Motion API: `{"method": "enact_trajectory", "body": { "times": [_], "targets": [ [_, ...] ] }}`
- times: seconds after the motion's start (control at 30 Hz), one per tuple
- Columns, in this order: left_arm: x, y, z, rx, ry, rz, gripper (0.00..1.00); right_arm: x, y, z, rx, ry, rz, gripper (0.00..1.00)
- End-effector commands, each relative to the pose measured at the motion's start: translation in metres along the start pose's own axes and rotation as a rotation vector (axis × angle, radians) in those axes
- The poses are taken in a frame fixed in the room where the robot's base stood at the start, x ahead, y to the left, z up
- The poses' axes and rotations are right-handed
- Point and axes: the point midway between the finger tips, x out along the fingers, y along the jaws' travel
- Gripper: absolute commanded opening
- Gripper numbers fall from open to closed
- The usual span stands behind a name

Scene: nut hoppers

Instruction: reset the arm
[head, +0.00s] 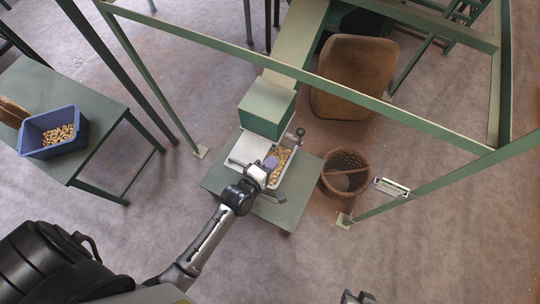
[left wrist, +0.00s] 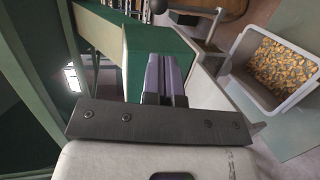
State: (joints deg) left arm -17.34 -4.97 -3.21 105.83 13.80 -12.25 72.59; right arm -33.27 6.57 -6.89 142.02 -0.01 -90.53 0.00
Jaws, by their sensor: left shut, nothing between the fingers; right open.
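My left arm reaches in from the lower left. My left gripper (head: 270,162) is over the front of the hopper machine, close to a grey bin of nuts (head: 290,152). In the left wrist view its two purple-grey fingers (left wrist: 166,75) are together with nothing between them. The green hopper body (left wrist: 150,45) is beyond the fingers, and the bin of nuts (left wrist: 241,52) is to their right. I cannot tell whether the fingers touch the machine. My right gripper (head: 357,298) is partly visible at the bottom edge, open and away from the machine.
A dark ball-ended lever (head: 299,132) is beside the bin. A blue crate of nuts (head: 77,145) is on the green table (head: 108,128) at left. A wicker basket (head: 344,172) stands on the floor right of the machine. Green frame bars (head: 300,75) cross above.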

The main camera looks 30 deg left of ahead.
Motion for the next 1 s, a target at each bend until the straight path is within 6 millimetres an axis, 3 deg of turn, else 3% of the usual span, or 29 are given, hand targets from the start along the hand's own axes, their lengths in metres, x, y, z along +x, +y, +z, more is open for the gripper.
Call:
{"method": "enact_trajectory", "body": {
  "times": [0.4, 0.53, 0.67, 0.8, 1.0],
  "targets": [
    [-0.008, 0.000, 0.000, 0.006, 0.000, 0.000, 0.00, 0.000, 0.000, 0.000, -0.001, 0.001, 0.001, 0.43],
    [-0.008, -0.001, 0.000, 0.086, -0.003, -0.007, 0.00, 0.000, 0.001, 0.000, -0.004, 0.000, 0.003, 0.43],
    [-0.010, -0.023, 0.007, 0.313, -0.066, -0.135, 0.00, 0.000, 0.003, 0.001, -0.008, 0.000, 0.007, 0.43],
    [-0.024, -0.050, 0.016, 0.676, -0.243, -0.352, 0.00, 0.000, 0.003, 0.000, -0.009, 0.000, 0.008, 0.43],
    [-0.061, -0.039, 0.016, 1.119, -0.520, -0.539, 0.00, 0.000, 0.003, 0.000, -0.009, 0.000, 0.007, 0.43]
  ]
}}
